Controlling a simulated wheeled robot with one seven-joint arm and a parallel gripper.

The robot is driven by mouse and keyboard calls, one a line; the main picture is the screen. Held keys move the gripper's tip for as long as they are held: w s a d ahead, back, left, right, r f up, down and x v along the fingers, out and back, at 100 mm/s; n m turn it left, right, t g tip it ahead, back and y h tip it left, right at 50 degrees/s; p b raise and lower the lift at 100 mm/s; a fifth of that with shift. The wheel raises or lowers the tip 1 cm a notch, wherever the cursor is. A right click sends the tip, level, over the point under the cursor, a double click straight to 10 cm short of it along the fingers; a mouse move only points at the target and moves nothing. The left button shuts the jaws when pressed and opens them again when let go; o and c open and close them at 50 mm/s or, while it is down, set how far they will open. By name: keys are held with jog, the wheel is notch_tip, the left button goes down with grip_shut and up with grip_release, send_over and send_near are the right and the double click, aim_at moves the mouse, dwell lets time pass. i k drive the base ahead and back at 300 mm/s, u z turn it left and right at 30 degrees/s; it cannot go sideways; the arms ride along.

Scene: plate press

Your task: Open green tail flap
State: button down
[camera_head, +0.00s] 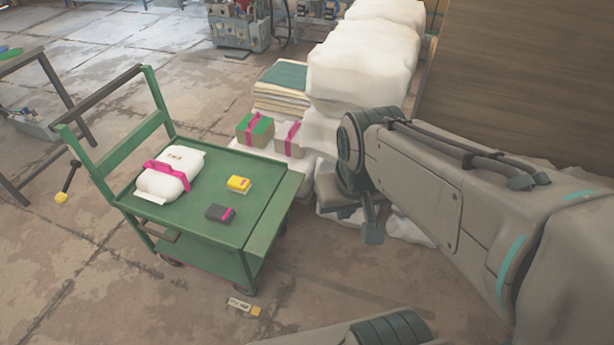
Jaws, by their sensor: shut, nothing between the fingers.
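A green cart (203,232) stands left of the middle, its handle frame at the left. The tail flap (273,212) is a green panel along the right end of its deck. It looks about level with the deck, sloping outward little if at all; its exact angle is hard to tell. My gripper (372,236) points downward to the right of the flap, apart from it, with a clear gap. It is shut and empty, and my arm link hides part of it.
On the deck lie a white bag (169,178) with a pink strap, a yellow box (239,184) and a dark box (220,213). Strapped boxes (255,130) and white wrapped stacks (365,60) stand behind. A small label (240,305) lies on the floor in front.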

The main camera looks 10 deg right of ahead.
aim_at(258, 244)
jog(key=z, duration=1.1)
jog(key=i, duration=0.85)
jog(key=u, duration=1.8)
